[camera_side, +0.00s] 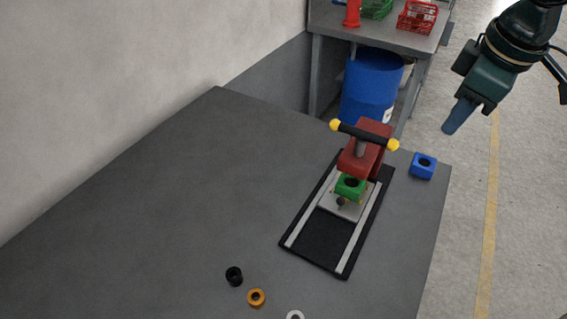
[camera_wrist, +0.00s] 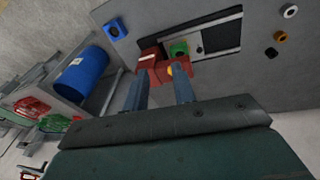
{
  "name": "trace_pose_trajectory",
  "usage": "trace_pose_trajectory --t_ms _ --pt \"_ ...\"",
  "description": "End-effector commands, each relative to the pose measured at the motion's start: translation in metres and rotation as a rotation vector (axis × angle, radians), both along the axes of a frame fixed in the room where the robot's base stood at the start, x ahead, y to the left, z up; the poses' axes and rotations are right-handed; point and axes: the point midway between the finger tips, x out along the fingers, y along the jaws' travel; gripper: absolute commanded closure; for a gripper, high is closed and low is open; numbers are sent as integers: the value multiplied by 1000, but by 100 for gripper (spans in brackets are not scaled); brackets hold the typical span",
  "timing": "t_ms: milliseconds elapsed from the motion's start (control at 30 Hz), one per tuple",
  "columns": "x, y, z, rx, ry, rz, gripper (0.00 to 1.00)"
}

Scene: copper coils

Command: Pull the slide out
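The slide (camera_side: 350,212) is a light grey plate with a small dark knob (camera_side: 341,203) at its front. It sits between two pale rails on a black base (camera_side: 322,238), towards the rear under a red press (camera_side: 376,133). A green block (camera_side: 351,185) with a dark round hole rests on the slide; it also shows in the wrist view (camera_wrist: 179,49). My gripper (camera_side: 458,116) hangs in the air at the upper right, well away from the slide. In the wrist view its two fingers (camera_wrist: 161,88) stand apart with nothing between them.
The press has a black handle (camera_side: 364,134) with yellow ends. A blue block (camera_side: 423,166) stands to its right. A black ring (camera_side: 234,276), an orange ring (camera_side: 256,297) and a grey ring (camera_side: 295,315) lie near the front. The table's left side is clear.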

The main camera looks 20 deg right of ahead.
Motion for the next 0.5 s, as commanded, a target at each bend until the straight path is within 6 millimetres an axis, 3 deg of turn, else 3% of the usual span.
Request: trace_pose_trajectory --t_ms 200,500 --pt "22 54 -28 -59 44 127 73" --pt "35 121 -70 -133 89 280 73"
